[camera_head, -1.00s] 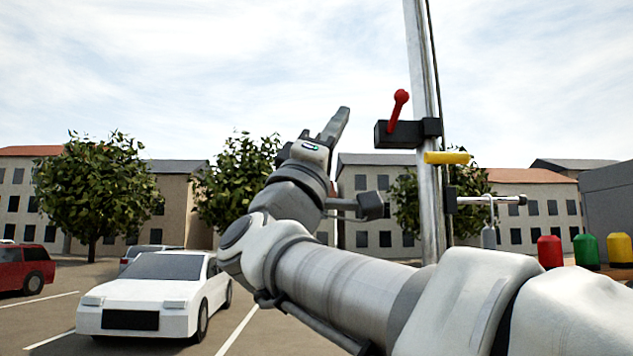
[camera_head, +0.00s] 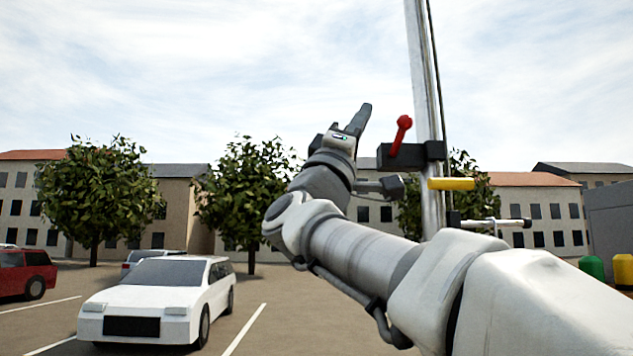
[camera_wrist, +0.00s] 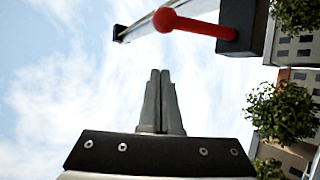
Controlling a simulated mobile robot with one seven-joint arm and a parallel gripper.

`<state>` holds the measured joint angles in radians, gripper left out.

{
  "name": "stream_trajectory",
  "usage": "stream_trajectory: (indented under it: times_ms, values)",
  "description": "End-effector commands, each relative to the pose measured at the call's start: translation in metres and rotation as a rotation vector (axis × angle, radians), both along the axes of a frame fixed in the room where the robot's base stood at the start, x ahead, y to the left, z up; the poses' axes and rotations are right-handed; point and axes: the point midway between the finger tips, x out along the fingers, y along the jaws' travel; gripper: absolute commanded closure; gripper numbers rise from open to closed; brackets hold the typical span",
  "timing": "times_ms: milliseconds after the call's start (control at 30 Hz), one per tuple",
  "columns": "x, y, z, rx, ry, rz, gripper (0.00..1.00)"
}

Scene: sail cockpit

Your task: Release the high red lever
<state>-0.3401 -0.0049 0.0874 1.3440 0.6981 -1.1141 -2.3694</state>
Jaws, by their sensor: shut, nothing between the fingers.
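The red lever (camera_head: 401,134) has a round knob and stands up, leaning slightly right, from a black block (camera_head: 398,157) clamped to the silver mast (camera_head: 421,85). In the wrist view the red lever (camera_wrist: 195,26) lies across the top with its knob to the left, just beyond the fingertips. The black block (camera_wrist: 243,28) is to its right. My gripper (camera_head: 366,106) points up, left of the lever and apart from it. In the wrist view my gripper (camera_wrist: 159,72) has its two fingers together with nothing between them.
A yellow handle (camera_head: 452,184) juts from the mast below the block. Lower still is a thin metal bar (camera_head: 493,222) with a black tip. Trees, parked cars and buildings stand far behind. Open sky lies left of the mast.

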Motion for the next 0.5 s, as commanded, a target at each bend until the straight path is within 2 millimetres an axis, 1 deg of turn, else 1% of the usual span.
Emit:
stream_trajectory:
  times_ms: [33, 67, 100, 200, 300, 500]
  values:
    - [0.006, -0.005, 0.014, 0.0, 0.0, -0.003, 1.0]
    - [0.009, -0.008, 0.019, 0.0, 0.0, -0.002, 1.0]
    - [0.004, -0.012, 0.007, 0.0, 0.0, -0.001, 1.0]
    - [-0.001, -0.021, -0.002, 0.0, 0.0, -0.001, 1.0]
    - [-0.005, -0.028, -0.007, 0.0, 0.0, 0.0, 1.0]
    - [-0.008, -0.034, -0.013, 0.0, 0.0, 0.001, 1.0]
